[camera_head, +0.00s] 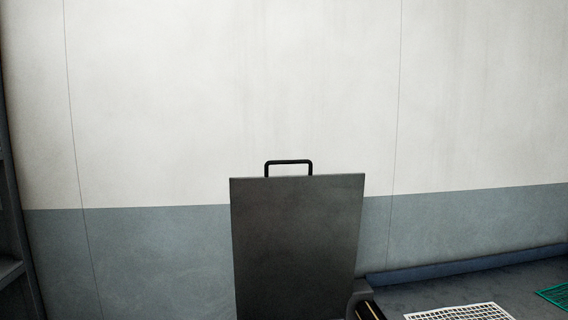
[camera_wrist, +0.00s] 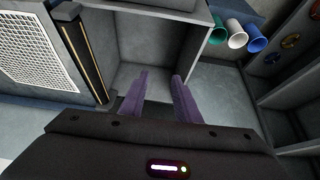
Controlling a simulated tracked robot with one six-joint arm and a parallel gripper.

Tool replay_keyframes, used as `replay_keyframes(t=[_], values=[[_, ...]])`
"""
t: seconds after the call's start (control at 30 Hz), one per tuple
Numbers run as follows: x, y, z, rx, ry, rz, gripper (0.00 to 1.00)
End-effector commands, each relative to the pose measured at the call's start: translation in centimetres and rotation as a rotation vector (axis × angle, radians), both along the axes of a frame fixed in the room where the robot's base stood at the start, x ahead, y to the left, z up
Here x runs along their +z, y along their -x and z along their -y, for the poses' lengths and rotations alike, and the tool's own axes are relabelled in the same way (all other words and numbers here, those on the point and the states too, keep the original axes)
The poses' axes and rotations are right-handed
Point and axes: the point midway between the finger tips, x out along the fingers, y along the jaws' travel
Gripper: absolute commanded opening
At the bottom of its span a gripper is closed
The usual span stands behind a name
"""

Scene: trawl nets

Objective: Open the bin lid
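The bin lid (camera_head: 298,245) is a flat dark grey panel standing about upright in the head view. Its black U-shaped handle (camera_head: 288,162) sticks up from the top edge. In the wrist view a grey box, which looks like the bin (camera_wrist: 205,50), shows an open, empty-looking interior. A darker grey piece at the top edge of that view may be part of the lid; I cannot tell. My gripper (camera_wrist: 159,92) has two purple fingers, spread apart with nothing between them, over or near the box opening. My gripper does not show in the head view.
A white grid panel (camera_wrist: 38,45) lies left of the box. Green, white and blue cups (camera_wrist: 237,36) are at the upper right, near grey shelving (camera_wrist: 295,100). In the head view a white grid (camera_head: 462,312) and a green grid (camera_head: 556,294) lie at the lower right. A wall stands behind the lid.

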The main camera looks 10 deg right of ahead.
Motion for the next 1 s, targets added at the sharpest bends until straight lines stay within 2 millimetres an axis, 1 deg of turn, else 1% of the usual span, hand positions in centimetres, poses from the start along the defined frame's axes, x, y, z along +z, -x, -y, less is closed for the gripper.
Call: replay_keyframes(t=[0.17, 0.23, 0.37, 0.47, 0.57, 0.7, 0.77, 0.8, 0.97, 1.0], values=[[0.1, 0.0, 0.0, 0.001, 0.0, 0.001, 0.29], [0.3, -0.4, 0.0, 0.009, 0.005, 0.006, 0.29], [1.7, -2.1, 0.1, 0.051, 0.028, 0.038, 0.29], [3.7, -4.8, 0.2, 0.115, 0.068, 0.085, 0.29], [6.3, -8.3, 0.1, 0.203, 0.128, 0.147, 0.29], [10.4, -13.8, 0.1, 0.332, 0.232, 0.246, 0.29], [12.1, -16.2, 0.1, 0.384, 0.28, 0.287, 0.29], [13.2, -17.7, 0.1, 0.419, 0.315, 0.315, 0.29], [17.5, -23.9, 0.0, 0.546, 0.462, 0.42, 0.29], [18.5, -25.4, 0.0, 0.575, 0.501, 0.445, 0.29]])
